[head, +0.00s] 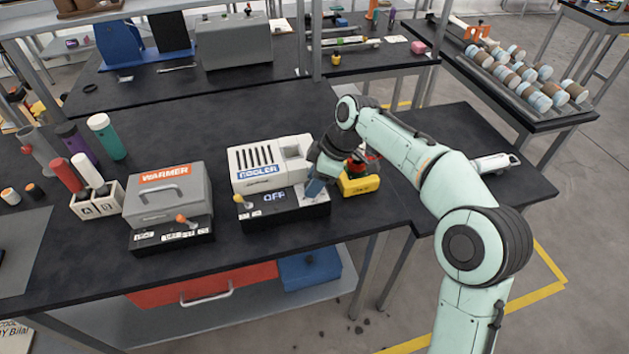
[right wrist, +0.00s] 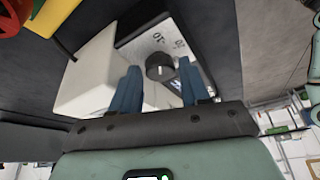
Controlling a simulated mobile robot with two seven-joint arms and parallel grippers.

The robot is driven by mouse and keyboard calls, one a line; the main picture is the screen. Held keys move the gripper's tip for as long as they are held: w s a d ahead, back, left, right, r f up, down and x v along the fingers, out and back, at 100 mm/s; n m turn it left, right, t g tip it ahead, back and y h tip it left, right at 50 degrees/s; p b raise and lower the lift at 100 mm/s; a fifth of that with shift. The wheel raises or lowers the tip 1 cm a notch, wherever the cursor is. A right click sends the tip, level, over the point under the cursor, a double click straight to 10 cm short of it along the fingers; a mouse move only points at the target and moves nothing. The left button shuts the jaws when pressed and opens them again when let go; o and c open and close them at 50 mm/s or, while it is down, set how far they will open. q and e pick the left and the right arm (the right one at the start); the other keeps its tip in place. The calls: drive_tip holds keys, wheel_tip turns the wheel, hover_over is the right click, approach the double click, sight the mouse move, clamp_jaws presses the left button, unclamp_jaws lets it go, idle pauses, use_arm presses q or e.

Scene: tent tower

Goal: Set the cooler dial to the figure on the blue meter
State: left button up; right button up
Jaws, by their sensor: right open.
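The white cooler (head: 262,160) stands on the dark bench with a black front panel that shows "OFF" (head: 275,195). My right gripper (head: 315,187) is over the right end of the panel and hides the dial in the head view. In the right wrist view its blue fingers (right wrist: 160,84) are apart, with the dial between and just beyond their tips; I cannot tell whether they touch it. I cannot make out a blue meter with a readable figure. My left gripper is not in view.
A grey warmer (head: 165,200) stands left of the cooler. A yellow object (head: 358,181) stands close to the cooler's right, beside my right gripper. The bench behind the cooler is mostly clear.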

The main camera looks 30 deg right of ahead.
drive_tip(key=shift+f, duration=0.1)
drive_tip(key=c, duration=0.7)
drive_tip(key=shift+c, duration=0.2)
drive_tip(key=shift+a+m, duration=0.1)
drive_tip(key=shift+m, duration=0.2)
drive_tip(key=shift+m+h, duration=0.3)
drive_tip(key=shift+m, duration=0.3)
drive_tip(key=m+t, duration=0.1)
drive_tip(key=m, duration=0.1)
drive_tip(key=shift+s+a+m+h+b, duration=0.1)
drive_tip(key=shift+a+m+h+b, duration=0.05)
drive_tip(key=shift+m+h+b, duration=0.2)
drive_tip(key=m+h, duration=0.1)
drive_tip(key=m, duration=0.3)
drive_tip(key=shift+a+t+h, duration=0.1)
drive_tip(key=shift+t+h, duration=0.25)
drive_tip(key=shift+t, duration=0.05)
drive_tip(key=shift+m+h, duration=0.6)
drive_tip(key=shift+m, duration=0.95)
